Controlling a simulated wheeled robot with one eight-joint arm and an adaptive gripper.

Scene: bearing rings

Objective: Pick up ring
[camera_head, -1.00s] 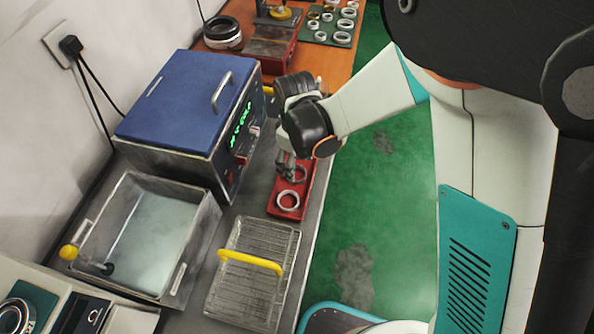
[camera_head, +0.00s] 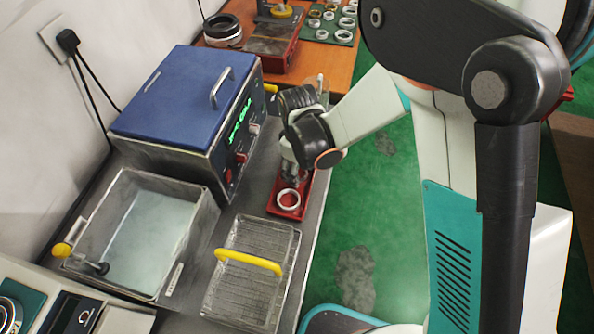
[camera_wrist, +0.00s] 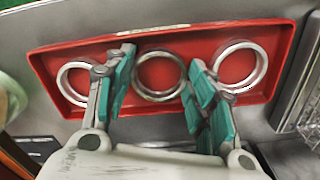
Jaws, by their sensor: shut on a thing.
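A red tray (camera_wrist: 293,55) holds three metal rings in a row in the wrist view: a left ring (camera_wrist: 64,82), a middle ring (camera_wrist: 159,97) and a right ring (camera_wrist: 262,70). My gripper (camera_wrist: 160,80) has its teal finger pads on either side of the middle ring and is shut on it. I cannot tell whether that ring is clear of the tray floor. In the head view, my gripper (camera_head: 292,172) points down over the tray (camera_head: 272,207). The nearest ring (camera_head: 288,199) shows there; my gripper and wrist hide the others.
A blue-lidded box (camera_head: 175,95) stands close left of my wrist. In front are a water-filled basin (camera_head: 150,230) and a wire basket (camera_head: 245,290) with a yellow handle. An orange table (camera_head: 300,70) with more rings is behind. Green floor lies open to the right.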

